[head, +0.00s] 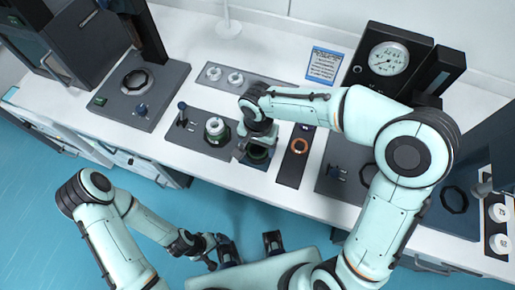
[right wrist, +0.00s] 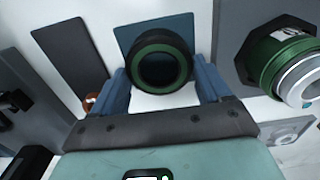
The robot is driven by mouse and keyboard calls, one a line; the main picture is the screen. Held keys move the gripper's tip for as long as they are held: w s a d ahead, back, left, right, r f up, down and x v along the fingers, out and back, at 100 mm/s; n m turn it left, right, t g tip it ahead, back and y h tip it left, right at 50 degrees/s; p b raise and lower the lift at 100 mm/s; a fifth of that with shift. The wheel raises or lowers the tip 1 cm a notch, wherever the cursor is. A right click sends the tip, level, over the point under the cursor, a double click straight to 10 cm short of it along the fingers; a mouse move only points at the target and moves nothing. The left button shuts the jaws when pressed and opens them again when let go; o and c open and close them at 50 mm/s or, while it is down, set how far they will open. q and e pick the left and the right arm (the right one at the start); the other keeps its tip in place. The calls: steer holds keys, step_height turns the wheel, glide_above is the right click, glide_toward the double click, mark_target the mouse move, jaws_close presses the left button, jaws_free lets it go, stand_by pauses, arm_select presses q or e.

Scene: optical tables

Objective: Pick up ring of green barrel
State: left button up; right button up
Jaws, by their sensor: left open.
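The ring (right wrist: 163,60), black with a green band, shows in the right wrist view over a dark blue square pad (right wrist: 128,32). My right gripper (right wrist: 163,85) has its two blue fingers on either side of the ring. I cannot tell whether they touch it. In the head view my right gripper (head: 258,150) is low over the table's front part and partly hides the ring. The green barrel (head: 217,129) stands upright on a dark plate to its left; it also shows in the right wrist view (right wrist: 268,60). My left gripper (head: 213,250) is open and empty in front of the table.
A dark plate with an orange-rimmed round part (head: 299,146) lies right of my right gripper. A grey plate with two white knobs (head: 235,78) is behind the barrel. A dial gauge (head: 388,58) stands at the back right. White tabletop (head: 275,60) is clear behind.

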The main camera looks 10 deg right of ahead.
steer(key=shift+c, duration=0.7)
steer(key=shift+r, duration=0.1)
